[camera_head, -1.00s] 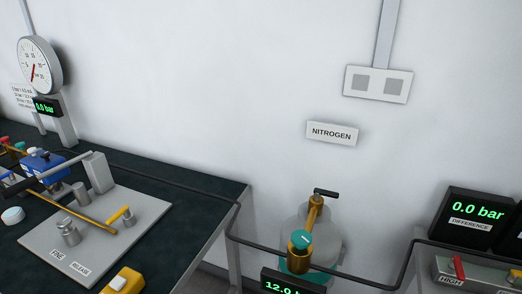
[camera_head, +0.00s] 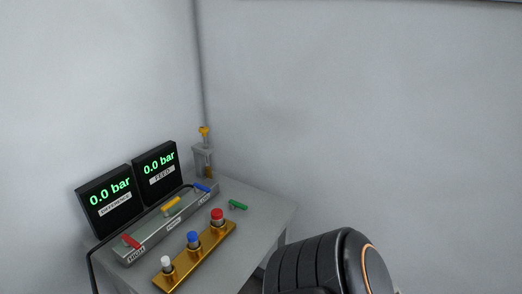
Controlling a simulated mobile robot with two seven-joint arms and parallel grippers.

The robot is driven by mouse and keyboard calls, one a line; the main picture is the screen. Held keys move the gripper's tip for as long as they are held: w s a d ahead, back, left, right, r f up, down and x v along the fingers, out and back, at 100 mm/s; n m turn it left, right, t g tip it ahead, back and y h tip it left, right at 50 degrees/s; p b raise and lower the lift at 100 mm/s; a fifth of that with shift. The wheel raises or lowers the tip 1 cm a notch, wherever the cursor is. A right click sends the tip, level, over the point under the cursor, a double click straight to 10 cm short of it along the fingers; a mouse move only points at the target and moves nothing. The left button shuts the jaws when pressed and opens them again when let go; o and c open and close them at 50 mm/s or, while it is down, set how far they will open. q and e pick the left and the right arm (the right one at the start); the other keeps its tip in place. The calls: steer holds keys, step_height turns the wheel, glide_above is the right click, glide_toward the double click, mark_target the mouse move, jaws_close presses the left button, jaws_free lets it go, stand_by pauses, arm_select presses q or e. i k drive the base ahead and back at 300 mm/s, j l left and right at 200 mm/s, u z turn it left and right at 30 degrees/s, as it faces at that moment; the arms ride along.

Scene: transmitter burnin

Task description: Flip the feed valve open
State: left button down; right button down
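No valve in view carries a readable feed label; the word FEED shows only on a display (camera_head: 160,166) reading 0.0 bar. A small green lever (camera_head: 238,205) sits on the right part of the grey bench, and I cannot tell whether it is the feed valve. A grey manifold (camera_head: 150,234) carries a red lever (camera_head: 131,241), a yellow lever (camera_head: 171,204) and a blue lever (camera_head: 205,187). The manifold's label by the red lever reads HIGH; the others are too small to read surely. Neither of my grippers is in view.
A DIFFERENCE display (camera_head: 110,200) reads 0.0 bar. A brass block (camera_head: 207,249) with white, blue and red knobs lies in front of the manifold. A yellow-topped fitting (camera_head: 204,140) stands at the back corner. My dark arm link fills the bottom right. The bench's (camera_head: 264,209) right end is clear.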

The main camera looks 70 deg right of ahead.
mark_target(233, 203)
steer(key=z, duration=2.15)
